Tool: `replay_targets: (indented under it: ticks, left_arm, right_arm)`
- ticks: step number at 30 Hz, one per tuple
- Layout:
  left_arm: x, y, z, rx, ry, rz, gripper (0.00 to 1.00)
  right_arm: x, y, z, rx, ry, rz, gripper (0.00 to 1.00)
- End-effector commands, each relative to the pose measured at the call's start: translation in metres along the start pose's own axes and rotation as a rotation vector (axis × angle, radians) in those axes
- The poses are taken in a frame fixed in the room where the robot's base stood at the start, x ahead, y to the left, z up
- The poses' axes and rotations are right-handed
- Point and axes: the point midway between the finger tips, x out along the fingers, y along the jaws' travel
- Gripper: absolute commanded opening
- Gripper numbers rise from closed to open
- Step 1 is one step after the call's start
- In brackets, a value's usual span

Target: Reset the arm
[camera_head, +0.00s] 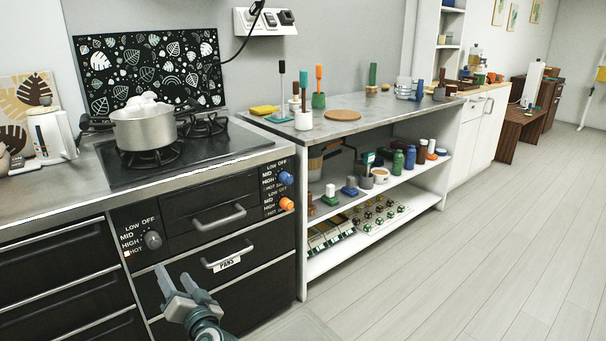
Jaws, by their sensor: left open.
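My left gripper (177,282) is low in the head view, in front of the black drawers below the stove. Its two fingers point up and are apart, with nothing seen between them. Part of my left arm shows below it at the bottom edge. My right gripper and right arm are not in view.
The stove (115,178) bears a steaming pot (144,130). Below are black drawers, one labelled PANS (227,264), with protruding handles. A white shelf unit (302,262) holding bottles and small items stands to the right. The wooden floor (480,240) at right is clear.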

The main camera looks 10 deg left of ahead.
Motion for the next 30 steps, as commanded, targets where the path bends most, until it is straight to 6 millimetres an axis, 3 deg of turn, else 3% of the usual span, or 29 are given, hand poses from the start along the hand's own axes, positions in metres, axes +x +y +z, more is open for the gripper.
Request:
replay_targets:
  ticks: [5,11,15,19,24,30]
  left_arm:
    - [-0.016,0.018,0.015,-0.008,0.003,0.079,0.50]
    - [-0.071,0.064,0.052,-0.050,0.011,0.309,0.50]
    - [-0.135,0.098,0.082,-0.108,0.010,0.532,0.50]
    - [-0.205,0.119,0.103,-0.179,0.001,0.742,0.50]
    - [-0.285,0.127,0.117,-0.278,-0.019,0.957,0.50]
    - [-0.343,0.123,0.122,-0.364,-0.043,1.105,0.50]
  right_arm:
    - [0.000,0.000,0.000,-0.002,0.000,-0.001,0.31]
    - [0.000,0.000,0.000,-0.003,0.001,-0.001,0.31]
    - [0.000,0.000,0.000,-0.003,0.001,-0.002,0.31]
    - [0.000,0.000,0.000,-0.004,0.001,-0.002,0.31]
    - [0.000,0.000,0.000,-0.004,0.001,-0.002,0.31]
    - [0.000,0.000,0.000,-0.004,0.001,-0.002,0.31]
